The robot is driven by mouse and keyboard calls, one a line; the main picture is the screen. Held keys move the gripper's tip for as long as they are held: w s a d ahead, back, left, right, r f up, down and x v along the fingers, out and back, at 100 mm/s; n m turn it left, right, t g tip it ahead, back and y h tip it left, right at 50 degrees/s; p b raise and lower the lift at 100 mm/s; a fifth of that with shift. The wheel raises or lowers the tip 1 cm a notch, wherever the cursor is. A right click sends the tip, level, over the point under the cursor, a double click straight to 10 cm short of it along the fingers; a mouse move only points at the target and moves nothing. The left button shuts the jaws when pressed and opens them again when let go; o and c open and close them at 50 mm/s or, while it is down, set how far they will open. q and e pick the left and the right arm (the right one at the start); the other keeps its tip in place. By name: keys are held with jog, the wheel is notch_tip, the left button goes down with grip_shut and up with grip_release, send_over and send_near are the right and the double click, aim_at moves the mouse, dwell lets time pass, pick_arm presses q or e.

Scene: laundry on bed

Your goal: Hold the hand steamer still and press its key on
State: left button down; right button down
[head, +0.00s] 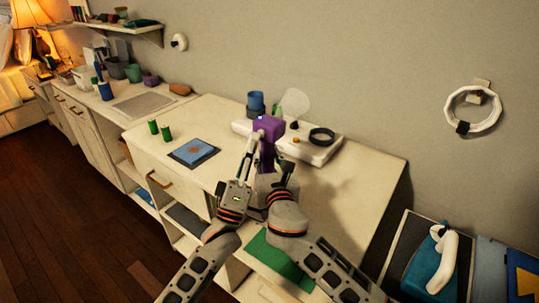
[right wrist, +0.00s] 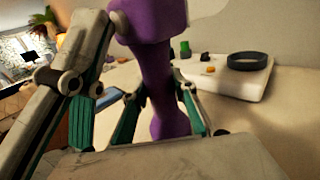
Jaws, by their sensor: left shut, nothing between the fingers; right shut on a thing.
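The purple hand steamer (head: 268,127) is held upright above the white dresser top. It also shows in the right wrist view (right wrist: 158,75), wide at the top with a narrower handle. My right gripper (right wrist: 160,112) is shut on the handle, with a green-padded finger on each side. My left gripper (head: 254,143) is shut and empty, its tips close beside the steamer's left side in the head view. I cannot tell whether they touch it. A small light-blue spot shows near the steamer's top; the key cannot be made out clearly.
A white tray (head: 318,152) with a dark ring (head: 321,136) stands behind the steamer, beside a blue cup (head: 256,103). The dresser top's right part is clear. A teal-and-white appliance (head: 432,265) stands lower right.

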pick_arm(q)
jog(key=shift+a+r, duration=0.3)
jog(key=shift+a, duration=0.1)
pick_arm(e)
jog(key=shift+w+d+f, duration=0.1)
jog(key=shift+d+f, duration=0.2)
pick_arm(q)
jog(key=shift+s+a+f, duration=0.1)
jog(key=shift+s+a, duration=0.4)
jog(key=shift+s, duration=0.35)
jog(key=shift+s+a, duration=0.5)
jog(key=shift+s, duration=0.3)
jog(key=shift+s+a+f, duration=0.1)
jog(key=shift+s+a, duration=0.4)
jog(key=shift+s, duration=0.35)
pick_arm(e)
jog(key=shift+r, duration=0.1)
jog(key=c, duration=1.6)
grip_release()
pick_arm(q)
jog(key=shift+w, duration=0.1)
pick_arm(e)
jog(key=shift+o, duration=0.2)
